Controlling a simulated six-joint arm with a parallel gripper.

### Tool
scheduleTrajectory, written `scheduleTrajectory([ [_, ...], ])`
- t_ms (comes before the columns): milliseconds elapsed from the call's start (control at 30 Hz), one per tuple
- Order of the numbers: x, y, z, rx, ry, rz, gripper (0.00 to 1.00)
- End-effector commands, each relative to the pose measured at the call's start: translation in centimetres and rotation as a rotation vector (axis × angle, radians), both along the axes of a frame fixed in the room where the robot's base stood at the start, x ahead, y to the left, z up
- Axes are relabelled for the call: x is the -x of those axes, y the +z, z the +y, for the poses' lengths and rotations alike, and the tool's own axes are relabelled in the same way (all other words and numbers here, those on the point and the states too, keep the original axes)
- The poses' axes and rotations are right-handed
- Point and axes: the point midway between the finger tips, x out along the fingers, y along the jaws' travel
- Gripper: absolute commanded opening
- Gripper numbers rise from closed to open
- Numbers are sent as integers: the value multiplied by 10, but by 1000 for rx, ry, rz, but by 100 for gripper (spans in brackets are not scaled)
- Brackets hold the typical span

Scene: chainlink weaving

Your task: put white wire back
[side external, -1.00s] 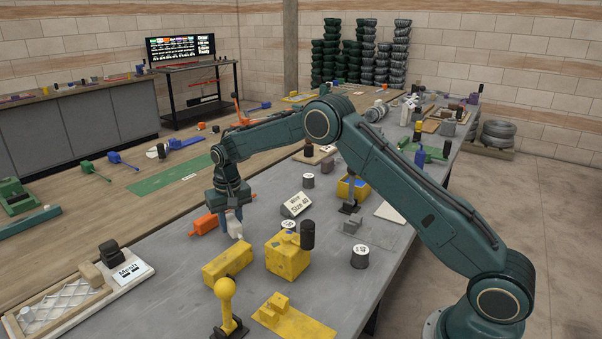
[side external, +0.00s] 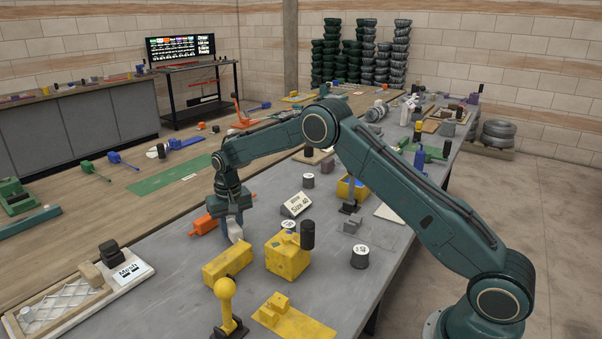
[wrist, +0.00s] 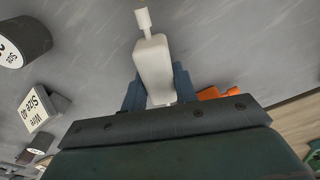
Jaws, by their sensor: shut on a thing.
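The white piece, taken as the white wire, has a blocky body with a thin neck and small knob; it stands on the grey table in the side view (side external: 235,231) and fills the middle of the wrist view (wrist: 154,70). My gripper (side external: 228,228) is over it with blue fingers on either side; in the wrist view the gripper (wrist: 155,88) is shut on its body. Whether the piece touches the table is hard to tell.
An orange tool (side external: 204,225) lies close on the left. A yellow block (side external: 227,265) and a yellow box (side external: 288,254) stand in front. The "Wire Size 40" sign (side external: 297,204) is to the right. Bare table lies between.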

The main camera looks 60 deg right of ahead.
Motion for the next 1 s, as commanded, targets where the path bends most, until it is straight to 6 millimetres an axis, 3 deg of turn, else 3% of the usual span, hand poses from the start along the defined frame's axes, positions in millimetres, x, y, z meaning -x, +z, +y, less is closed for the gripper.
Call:
scheduleTrajectory([
  [100, 0, -2, 0, 0, 0, 0, 0],
  [133, 0, -2, 0, 0, 0, 0, 33],
  [233, 0, -1, 0, 0, 0, 0, 52],
  [267, 0, -1, 0, 0, 0, 0, 54],
  [667, 0, 1, 0, 0, 0, 0, 54],
  [1000, 2, 34, 1, 0, 0, -3, 54],
])
